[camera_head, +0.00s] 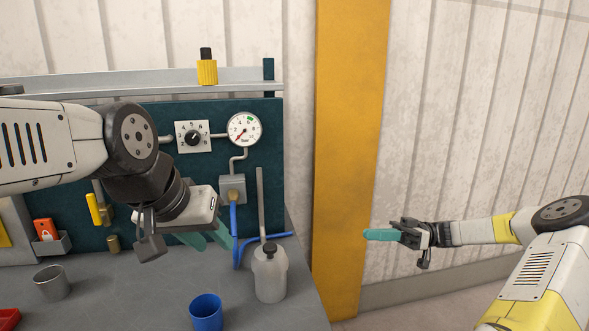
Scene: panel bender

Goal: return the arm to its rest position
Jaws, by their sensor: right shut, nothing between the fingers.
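My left arm reaches in from the left over the workbench. My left gripper (208,239) hangs in front of the dark teal panel, partly hidden behind its own wrist. Its two teal fingers show apart, with nothing seen between them. My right arm comes in from the lower right. My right gripper (382,235) points left in front of the yellow post, with its teal fingers together and empty.
The grey workbench (138,292) holds a blue cup (206,313), a metal cup (51,284) and a grey bottle (270,276). The panel (262,190) carries a gauge (244,129) and a knob (193,137). A yellow post (345,130) stands right of the bench.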

